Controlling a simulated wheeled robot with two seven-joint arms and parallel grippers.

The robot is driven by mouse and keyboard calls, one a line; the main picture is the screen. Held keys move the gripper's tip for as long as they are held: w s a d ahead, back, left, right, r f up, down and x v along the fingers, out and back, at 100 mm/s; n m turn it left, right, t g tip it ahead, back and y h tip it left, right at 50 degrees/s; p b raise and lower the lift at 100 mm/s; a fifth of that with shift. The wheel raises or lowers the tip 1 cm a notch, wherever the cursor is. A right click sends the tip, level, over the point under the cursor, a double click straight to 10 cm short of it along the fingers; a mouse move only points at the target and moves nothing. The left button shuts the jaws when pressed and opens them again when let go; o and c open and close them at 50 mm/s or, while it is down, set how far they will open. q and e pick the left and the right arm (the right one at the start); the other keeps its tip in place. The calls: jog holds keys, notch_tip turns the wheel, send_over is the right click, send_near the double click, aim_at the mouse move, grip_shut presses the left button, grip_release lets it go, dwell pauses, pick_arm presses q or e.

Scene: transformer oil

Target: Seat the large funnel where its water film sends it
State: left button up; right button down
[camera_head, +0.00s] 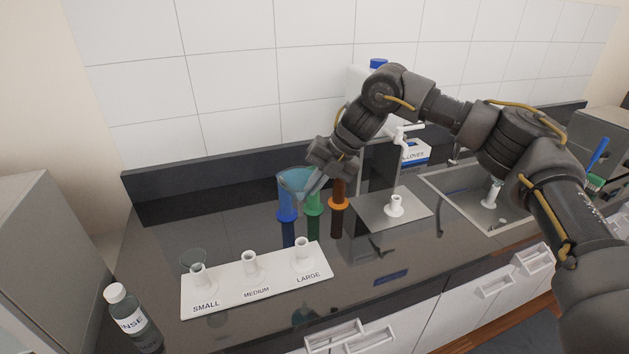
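A large clear bluish funnel (297,178) is at the back of the counter, in front of and overlapping the blue-collared column (287,214). I cannot tell whether it touches that column. My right gripper (316,184) reaches down from the right, its fingers at the funnel's right side, and appears shut on it. Green-collared (314,206) and orange-collared (338,204) columns stand to the right. The white rack (231,295) has sockets marked SMALL, MEDIUM and LARGE. A small clear funnel (194,257) sits at SMALL; MEDIUM and LARGE are empty. My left gripper is out of view.
A labelled rinse bottle (133,318) stands at the front left. A grey plate (412,213) with a white socket (395,205) lies right of the columns. The sink (470,205) holds another white socket (492,193). A glove box (414,153) and a white jug stand behind.

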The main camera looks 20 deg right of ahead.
notch_tip(320, 180, down, 9)
jog(key=b, duration=0.4)
jog(key=shift+r, duration=0.2)
dwell(0.4)
jog(key=shift+p, duration=0.5)
dwell(1.3)
jog(key=shift+f+b, duration=1.6)
jog(key=shift+f, duration=1.25)
jog(key=c, duration=2.1)
grip_release()
jog(key=o, duration=0.5)
